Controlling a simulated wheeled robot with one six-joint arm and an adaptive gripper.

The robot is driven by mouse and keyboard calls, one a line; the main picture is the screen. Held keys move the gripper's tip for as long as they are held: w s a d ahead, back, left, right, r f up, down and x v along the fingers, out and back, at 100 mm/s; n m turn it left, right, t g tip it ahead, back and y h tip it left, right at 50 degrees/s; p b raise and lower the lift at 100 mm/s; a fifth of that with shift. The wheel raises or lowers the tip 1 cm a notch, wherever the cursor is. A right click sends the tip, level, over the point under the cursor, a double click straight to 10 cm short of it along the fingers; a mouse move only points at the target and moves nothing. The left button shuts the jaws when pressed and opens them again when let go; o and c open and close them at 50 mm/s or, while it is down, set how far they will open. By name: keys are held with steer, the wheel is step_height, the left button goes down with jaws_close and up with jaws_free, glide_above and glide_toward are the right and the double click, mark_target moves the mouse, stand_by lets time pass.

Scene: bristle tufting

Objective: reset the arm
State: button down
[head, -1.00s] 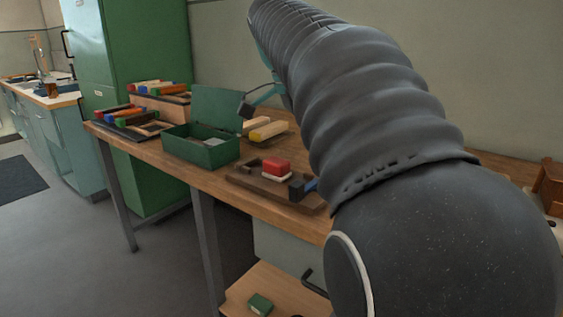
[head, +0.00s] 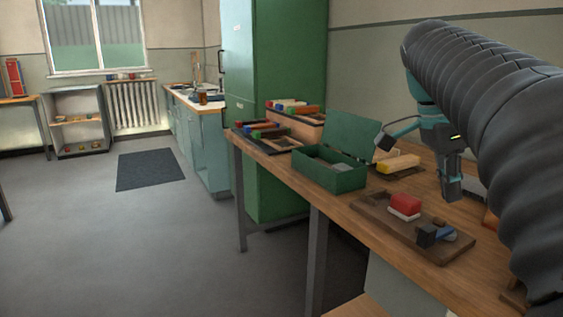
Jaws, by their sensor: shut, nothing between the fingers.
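My gripper (head: 452,192) hangs on the right side of the head view, pointing down over the wooden workbench (head: 350,207). Its fingers are shut with nothing between them. My dark ribbed arm comes in from the right edge and hides the right part of the bench. Below and left of the gripper is a brown wooden tray (head: 385,222) with a red block with a pale underside (head: 405,206) and a dark and blue piece (head: 436,235). I cannot tell the exact height of the fingertips above the bench.
Racks of coloured pieces (head: 268,134) are at the bench's far end. A green cabinet (head: 290,60) stands behind.

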steer(key=s+a+f+n+t+y, duration=0.2)
steer(key=s+a+f+n, duration=0.3)
steer(key=a+f+n, duration=0.3)
steer(key=s+a+f+n+t+y, duration=0.1)
steer(key=s+a+f+n+t, duration=0.3)
steer(key=a+f+n, duration=0.4)
step_height(320, 180, down, 7)
steer(key=s+n, duration=0.1)
steer(key=n, duration=0.2)
steer(key=shift+s+y, duration=0.4)
